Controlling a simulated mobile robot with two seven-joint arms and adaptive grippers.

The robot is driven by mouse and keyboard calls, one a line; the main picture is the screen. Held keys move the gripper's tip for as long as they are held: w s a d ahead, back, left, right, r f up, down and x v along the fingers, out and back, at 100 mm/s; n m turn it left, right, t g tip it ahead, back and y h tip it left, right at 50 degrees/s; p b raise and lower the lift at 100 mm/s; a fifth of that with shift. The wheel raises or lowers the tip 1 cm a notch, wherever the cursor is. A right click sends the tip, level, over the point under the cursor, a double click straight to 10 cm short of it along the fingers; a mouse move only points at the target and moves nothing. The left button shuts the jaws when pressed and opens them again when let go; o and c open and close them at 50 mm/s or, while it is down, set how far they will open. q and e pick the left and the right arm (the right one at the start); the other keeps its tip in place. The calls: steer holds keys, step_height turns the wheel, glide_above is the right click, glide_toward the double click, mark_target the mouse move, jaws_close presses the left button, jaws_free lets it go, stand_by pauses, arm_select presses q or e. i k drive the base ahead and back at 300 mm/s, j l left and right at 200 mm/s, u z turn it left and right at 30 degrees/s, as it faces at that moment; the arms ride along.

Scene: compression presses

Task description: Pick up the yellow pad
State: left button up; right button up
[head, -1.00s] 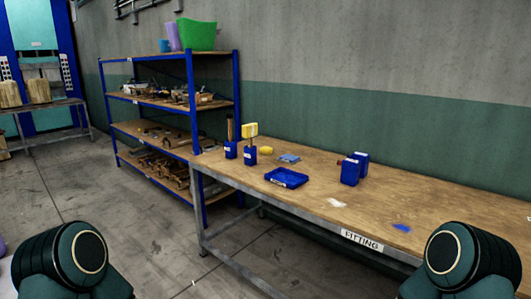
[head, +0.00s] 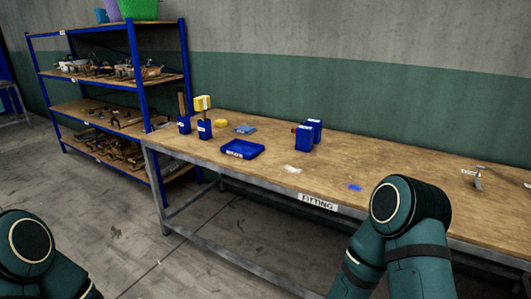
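Two yellow things show near the left end of the wooden workbench (head: 400,185). A yellow block (head: 203,103) sticks up out of a blue holder (head: 205,129). A smaller, flat yellow piece (head: 221,123) lies on the bench top just right of it. I cannot tell which of them is the pad. Only upper parts of my two arms show, at the lower left and lower right. Neither gripper is in view, and both yellow things are clear of my arms.
A dark handle (head: 182,103) rises beside the yellow block. A blue-framed shelf (head: 135,75) stands left of the bench. The floor (head: 90,205) at front left is clear.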

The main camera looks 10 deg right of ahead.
mark_target(220, 123)
steer(key=i+j+u, duration=0.6)
steer(key=i, duration=0.2)
steer(key=i+j+u, duration=0.15)
steer(key=i+u, duration=0.45)
steer(key=i, duration=0.2)
steer(key=i+z, duration=0.1)
steer(key=i, duration=0.35)
steer(key=i+j+z, duration=0.15)
steer(key=i, duration=0.35)
steer(key=i+j+z, duration=0.1)
steer(key=i, duration=0.35)
steer(key=i+j+z, duration=0.15)
steer(key=i+z, duration=0.3)
steer(key=i+j+z, duration=0.2)
steer(key=z, duration=0.3)
steer(key=i+j+z, duration=0.25)
steer(key=j+z, duration=0.2)
steer(key=i+j+z, duration=0.15)
steer(key=j+z, duration=0.35)
